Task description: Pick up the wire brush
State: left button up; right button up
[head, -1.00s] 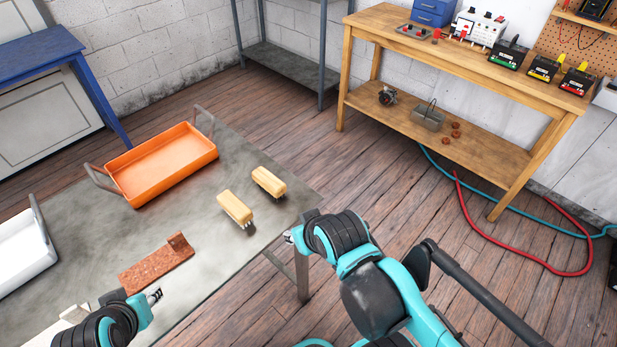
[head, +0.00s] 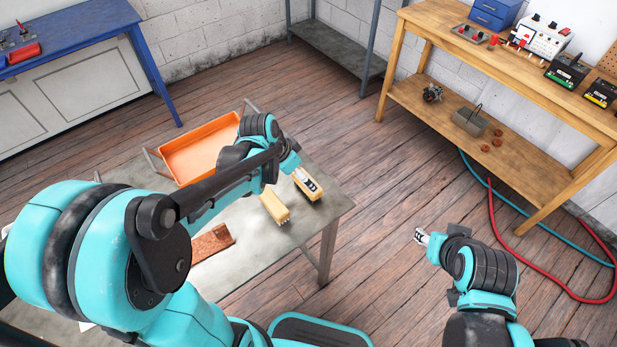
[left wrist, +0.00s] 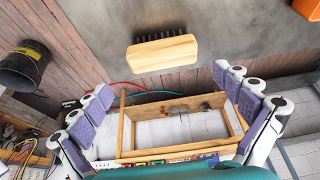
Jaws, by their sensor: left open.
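Two similar brushes with pale wooden blocks lie on the grey table (head: 338,203) in the head view: a nearer brush (head: 274,206) and a farther brush (head: 317,194) at the table's right edge. I cannot tell which is the wire brush. My left gripper (head: 308,183) is over the farther brush and partly covers it. In the left wrist view one brush with dark bristles (left wrist: 165,54) lies beyond my open fingers (left wrist: 170,105), apart from them, with nothing between the purple pads. My right gripper (head: 422,237) hangs over the floor, away from the table; its opening is unclear.
An orange tray (head: 190,155) stands at the table's back, partly hidden by my left arm. A reddish-brown piece (head: 212,243) lies nearer. A wooden workbench (head: 480,115) stands at the right, with red and teal hoses on the floor.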

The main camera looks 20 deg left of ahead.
pick_arm(q)
jog(key=b+x, duration=0.3)
jog(key=x, duration=0.5)
jog(key=shift+w+a+f+b, duration=0.15)
jog(key=shift+f+b, duration=0.05)
jog(key=shift+b, duration=0.1)
jog(key=shift+r, duration=0.1)
jog(key=c, duration=0.9)
